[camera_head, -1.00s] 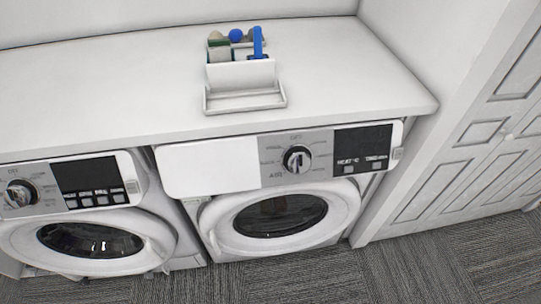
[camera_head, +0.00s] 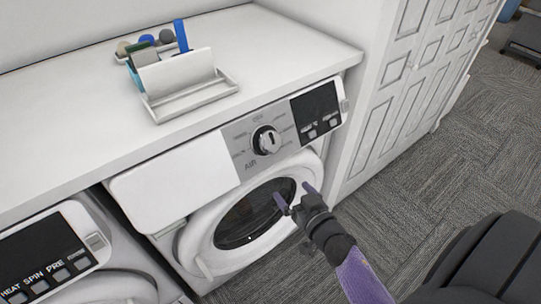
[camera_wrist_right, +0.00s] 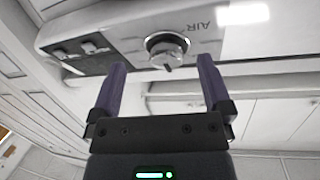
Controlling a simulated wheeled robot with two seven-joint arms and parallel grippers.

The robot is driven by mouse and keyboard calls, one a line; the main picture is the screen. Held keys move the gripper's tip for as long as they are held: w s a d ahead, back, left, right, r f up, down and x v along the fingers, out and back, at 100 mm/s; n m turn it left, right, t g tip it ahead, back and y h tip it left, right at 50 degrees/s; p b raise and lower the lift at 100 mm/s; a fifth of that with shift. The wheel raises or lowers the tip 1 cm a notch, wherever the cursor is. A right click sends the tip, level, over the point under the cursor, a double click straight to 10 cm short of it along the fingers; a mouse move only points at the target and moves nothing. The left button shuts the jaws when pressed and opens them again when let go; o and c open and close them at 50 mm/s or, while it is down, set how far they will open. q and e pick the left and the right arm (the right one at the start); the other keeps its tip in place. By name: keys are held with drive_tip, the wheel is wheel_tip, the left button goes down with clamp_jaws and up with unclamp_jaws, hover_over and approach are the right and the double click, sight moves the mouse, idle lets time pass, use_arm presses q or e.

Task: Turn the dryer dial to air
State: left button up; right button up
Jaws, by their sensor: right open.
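The dryer (camera_head: 165,185) is the white machine on the right under the counter. Its dial (camera_head: 267,140) is a round silver and dark knob on a grey panel, with "AIR" printed to its lower left in the head view. In the right wrist view the dial (camera_wrist_right: 167,48) shows upside down, beyond and between the fingertips, with a gap. My right gripper (camera_head: 296,194) is open and empty, in front of the dryer door, below and right of the dial. It also shows in the right wrist view (camera_wrist_right: 150,68). My left gripper is not in view.
A second machine (camera_head: 50,255) with a "HEAT SPIN PRE" panel stands at the lower left. A white caddy (camera_head: 180,75) with bottles and brushes sits on the counter (camera_head: 90,110). White panelled doors (camera_head: 400,100) stand at the right. Carpet (camera_head: 400,180) is clear there.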

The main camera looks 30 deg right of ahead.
drive_tip(key=t, duration=0.2)
approach(274, 147)
drive_tip(key=shift+y, duration=0.3)
drive_tip(key=w+b, duration=0.1)
drive_tip(key=w, duration=0.4)
drive_tip(key=w+b, duration=0.1)
drive_tip(key=w, duration=0.2)
drive_tip(key=shift+w+d+b, duration=0.2)
drive_tip(key=shift+d+b, duration=0.1)
drive_tip(key=shift+d, duration=0.05)
drive_tip(key=shift+w, duration=0.7)
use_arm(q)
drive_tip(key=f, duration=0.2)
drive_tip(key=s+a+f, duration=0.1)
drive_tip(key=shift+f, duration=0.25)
use_arm(e)
drive_tip(key=shift+r, duration=0.1)
drive_tip(key=c, duration=0.9)
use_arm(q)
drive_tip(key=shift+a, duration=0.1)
use_arm(e)
drive_tip(key=shift+n, duration=0.3)
drive_tip(key=shift+c, duration=0.2)
